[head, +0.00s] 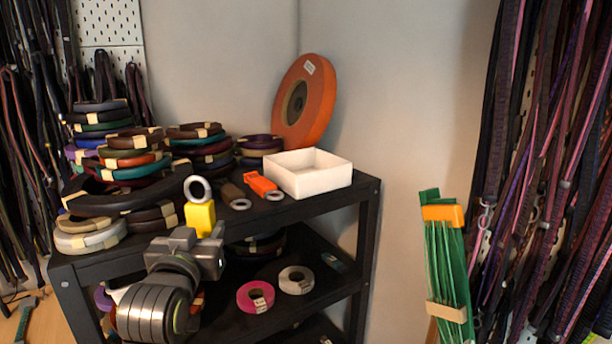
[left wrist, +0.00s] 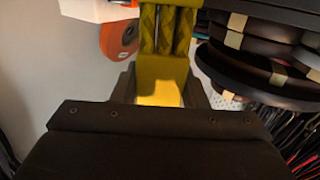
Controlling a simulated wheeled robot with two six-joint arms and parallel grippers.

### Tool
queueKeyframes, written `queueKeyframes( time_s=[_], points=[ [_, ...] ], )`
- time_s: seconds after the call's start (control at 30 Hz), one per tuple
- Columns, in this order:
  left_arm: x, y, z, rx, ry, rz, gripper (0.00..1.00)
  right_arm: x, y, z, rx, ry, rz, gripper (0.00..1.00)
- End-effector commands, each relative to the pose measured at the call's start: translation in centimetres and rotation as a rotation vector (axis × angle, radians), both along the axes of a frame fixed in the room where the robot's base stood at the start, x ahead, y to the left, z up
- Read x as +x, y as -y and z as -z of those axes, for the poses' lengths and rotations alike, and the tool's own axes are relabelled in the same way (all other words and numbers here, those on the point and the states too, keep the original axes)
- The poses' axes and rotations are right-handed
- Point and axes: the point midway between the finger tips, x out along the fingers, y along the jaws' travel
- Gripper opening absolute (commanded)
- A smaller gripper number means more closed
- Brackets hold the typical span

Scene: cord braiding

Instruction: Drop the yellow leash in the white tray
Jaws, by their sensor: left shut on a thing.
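The yellow leash (head: 201,219) is a short yellow piece with a grey ring at its top. My left gripper (head: 197,241) is shut on its lower end and holds it upright at the front of the black shelf. In the left wrist view the yellow leash (left wrist: 165,50) rises from between the jaws of my left gripper (left wrist: 160,95). The white tray (head: 308,180) is an open, square box on the shelf top, to the right of and beyond the gripper. A corner of the white tray (left wrist: 95,10) shows at the top of the left wrist view. My right gripper is not seen.
An orange-red piece with a ring (head: 261,185) and a brown one (head: 234,195) lie left of the tray. Stacks of coiled straps (head: 120,155) fill the shelf's left side. A large orange roll (head: 305,103) stands behind the tray. Straps hang at right.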

Motion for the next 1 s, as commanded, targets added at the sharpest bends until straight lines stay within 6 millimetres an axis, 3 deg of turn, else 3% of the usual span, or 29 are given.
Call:
queueKeyframes(
  time_s=[0.03,0.2,0.4,0.6,1.0],
  points=[
    [-1.0,-0.1,1.5,-0.005,-0.005,0.004,0.13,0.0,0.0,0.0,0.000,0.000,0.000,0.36],
    [-4.1,-0.7,4.8,-0.004,-0.004,0.007,0.13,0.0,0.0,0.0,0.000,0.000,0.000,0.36],
    [-6.8,-1.4,6.8,-0.002,-0.002,-0.004,0.13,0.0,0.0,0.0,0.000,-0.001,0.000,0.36],
    [-7.8,-1.7,7.4,0.000,0.001,-0.011,0.13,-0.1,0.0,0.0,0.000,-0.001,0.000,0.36],
    [-7.8,-1.7,7.4,0.001,0.001,-0.011,0.13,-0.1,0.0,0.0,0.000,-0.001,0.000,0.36]
  ],
)
